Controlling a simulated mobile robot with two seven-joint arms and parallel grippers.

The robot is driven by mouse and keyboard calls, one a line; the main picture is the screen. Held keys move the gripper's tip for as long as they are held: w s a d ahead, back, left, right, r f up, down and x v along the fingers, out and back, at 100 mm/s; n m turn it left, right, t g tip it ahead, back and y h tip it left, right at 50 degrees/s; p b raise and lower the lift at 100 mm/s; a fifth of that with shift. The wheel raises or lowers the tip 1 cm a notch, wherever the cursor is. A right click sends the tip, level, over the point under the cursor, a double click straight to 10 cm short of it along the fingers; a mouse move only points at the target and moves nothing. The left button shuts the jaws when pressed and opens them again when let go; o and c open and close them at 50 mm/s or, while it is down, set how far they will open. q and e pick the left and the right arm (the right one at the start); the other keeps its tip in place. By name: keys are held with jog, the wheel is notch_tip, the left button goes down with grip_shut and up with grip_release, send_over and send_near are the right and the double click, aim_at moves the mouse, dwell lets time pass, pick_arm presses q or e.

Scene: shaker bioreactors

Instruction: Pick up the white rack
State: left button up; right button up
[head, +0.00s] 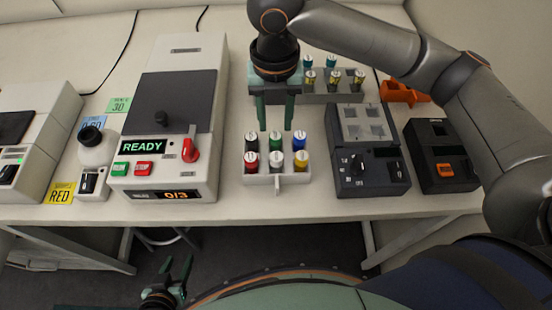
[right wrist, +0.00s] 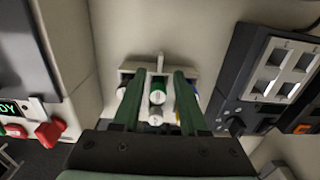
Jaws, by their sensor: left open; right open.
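The white rack (head: 262,180) stands on the table near its front edge, holding several vials with black, green, blue, red, grey and yellow caps. A small handle sticks out from its front side. My right gripper (head: 275,126) points down above and behind the rack, open and empty. In the right wrist view the rack (right wrist: 128,72) lies beyond the open fingers (right wrist: 158,76), which hide parts of its vials. My left gripper (head: 177,266) is open and empty, low in front of the table, far from the rack.
A machine reading READY (head: 182,100) stands left of the rack. A dark grey device (head: 372,178) and a black box (head: 440,160) stand to the right. A grey rack (head: 340,98) with several vials and an orange holder (head: 400,92) are behind. Bare table flanks the rack.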

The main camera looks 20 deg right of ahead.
notch_tip(320, 180, down, 5)
jog(key=shift+w+f, duration=0.1)
jog(key=shift+w, duration=0.05)
grip_shut()
dwell(0.4)
dwell(1.1)
